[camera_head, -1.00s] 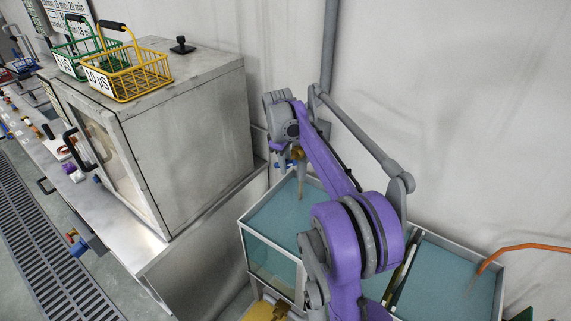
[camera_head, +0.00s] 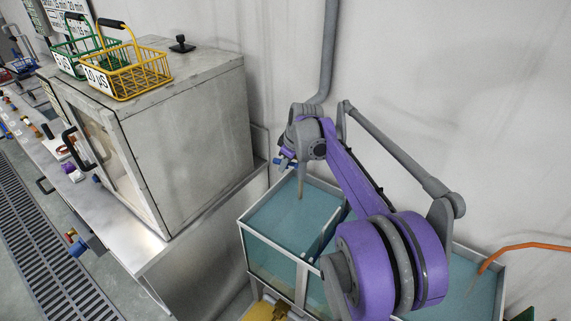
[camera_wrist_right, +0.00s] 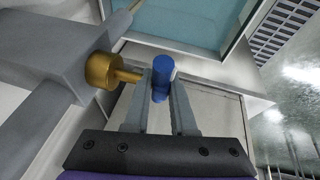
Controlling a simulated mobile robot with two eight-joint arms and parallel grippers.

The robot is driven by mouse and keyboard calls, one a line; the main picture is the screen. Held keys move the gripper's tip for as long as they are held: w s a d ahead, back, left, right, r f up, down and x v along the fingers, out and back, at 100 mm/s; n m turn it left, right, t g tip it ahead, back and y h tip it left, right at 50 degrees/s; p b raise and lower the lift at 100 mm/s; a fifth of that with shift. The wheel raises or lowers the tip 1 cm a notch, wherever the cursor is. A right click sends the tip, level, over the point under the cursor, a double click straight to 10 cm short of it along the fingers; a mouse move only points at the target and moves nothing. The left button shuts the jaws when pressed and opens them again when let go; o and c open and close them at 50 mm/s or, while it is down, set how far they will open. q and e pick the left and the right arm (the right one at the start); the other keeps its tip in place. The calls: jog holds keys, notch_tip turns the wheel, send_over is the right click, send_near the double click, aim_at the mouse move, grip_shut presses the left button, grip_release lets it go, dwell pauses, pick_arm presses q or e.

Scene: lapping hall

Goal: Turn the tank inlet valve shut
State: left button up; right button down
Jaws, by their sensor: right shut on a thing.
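The tank inlet valve has a brass body (camera_wrist_right: 103,70) and a blue lever handle (camera_wrist_right: 162,72), both in the right wrist view. The body sits on a grey pipe at the left of that view. My right gripper (camera_wrist_right: 162,92) is shut on the blue handle, one finger on each side. In the head view my right gripper (camera_head: 286,161) is small, at the tank's back left corner, beside the wall pipe. There my wrist hides the brass body. The tank (camera_head: 272,243) holds blue-green liquid in divided compartments. My left gripper is not in view.
A grey cabinet (camera_head: 190,150) stands left of the tank, with a yellow basket (camera_head: 140,78) and a green basket (camera_head: 75,65) on top. A grey pipe (camera_head: 329,60) runs down the wall behind my right arm. An orange hose (camera_head: 525,246) hangs over the tank's right side.

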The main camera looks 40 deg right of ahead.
jog(key=shift+t+y, duration=0.3)
jog(key=shift+t, duration=0.8)
jog(key=c, duration=0.8)
grip_release()
jog(key=shift+o, duration=0.2)
jog(key=v, duration=1)
jog(key=shift+s+r, duration=0.2)
jog(key=shift+s, duration=0.25)
